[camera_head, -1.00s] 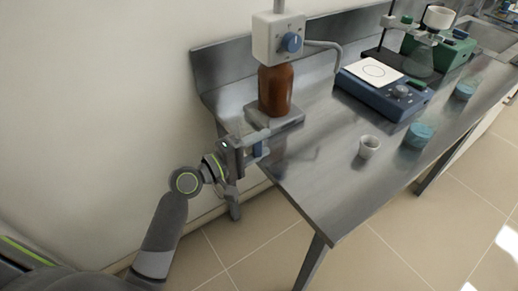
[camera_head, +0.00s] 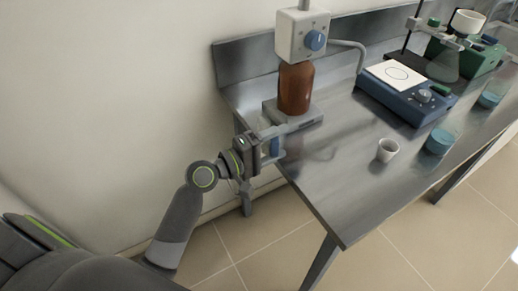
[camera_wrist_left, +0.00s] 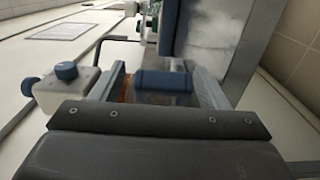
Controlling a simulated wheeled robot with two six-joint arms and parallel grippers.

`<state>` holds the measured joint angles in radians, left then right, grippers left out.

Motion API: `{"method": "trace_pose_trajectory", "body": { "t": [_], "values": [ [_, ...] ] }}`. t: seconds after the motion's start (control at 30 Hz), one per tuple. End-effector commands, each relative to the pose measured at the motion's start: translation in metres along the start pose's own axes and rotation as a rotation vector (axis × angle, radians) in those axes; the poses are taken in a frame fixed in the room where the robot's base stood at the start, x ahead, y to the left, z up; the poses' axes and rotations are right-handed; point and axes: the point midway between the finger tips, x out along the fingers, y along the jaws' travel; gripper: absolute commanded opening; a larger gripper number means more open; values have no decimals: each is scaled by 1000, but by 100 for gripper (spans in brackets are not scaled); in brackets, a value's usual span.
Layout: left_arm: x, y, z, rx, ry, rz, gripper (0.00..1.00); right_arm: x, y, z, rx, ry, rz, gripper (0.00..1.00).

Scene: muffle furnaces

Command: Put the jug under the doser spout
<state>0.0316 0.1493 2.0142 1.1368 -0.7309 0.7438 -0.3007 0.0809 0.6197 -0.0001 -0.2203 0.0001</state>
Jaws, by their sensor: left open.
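The doser is a brown bottle (camera_head: 296,88) with a white head (camera_head: 302,36) and a blue knob, on a grey base at the table's left end. Its grey spout tube (camera_head: 345,43) reaches right and bends down. The small white cup-like jug (camera_head: 388,150) stands upright on the table, right of and nearer than the spout. My left gripper (camera_head: 272,144) is open beside the table's left end, below the doser and well left of the jug. In the left wrist view, a blue part (camera_wrist_left: 163,82) shows between its fingers; I cannot tell what it is. My right gripper is out of view.
A blue stirrer plate (camera_head: 405,95) stands behind the jug. Beakers of blue liquid (camera_head: 440,141) stand to the jug's right. A green device and a stand with a flask are at the far right. The steel tabletop (camera_head: 335,185) is clear in front.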

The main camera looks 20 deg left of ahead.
Motion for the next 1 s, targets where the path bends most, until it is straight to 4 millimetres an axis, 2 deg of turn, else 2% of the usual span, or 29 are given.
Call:
{"method": "trace_pose_trajectory", "body": {
  "t": [0.53, 0.8, 1.0],
  "values": [
    [-93, -2, 0, 3, -2, -6, 69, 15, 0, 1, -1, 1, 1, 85],
    [-116, -1, 0, 2, 0, -1, 69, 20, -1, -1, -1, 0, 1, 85],
    [-120, 0, 0, 1, -1, 0, 69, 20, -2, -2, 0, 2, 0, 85]
  ]
}}
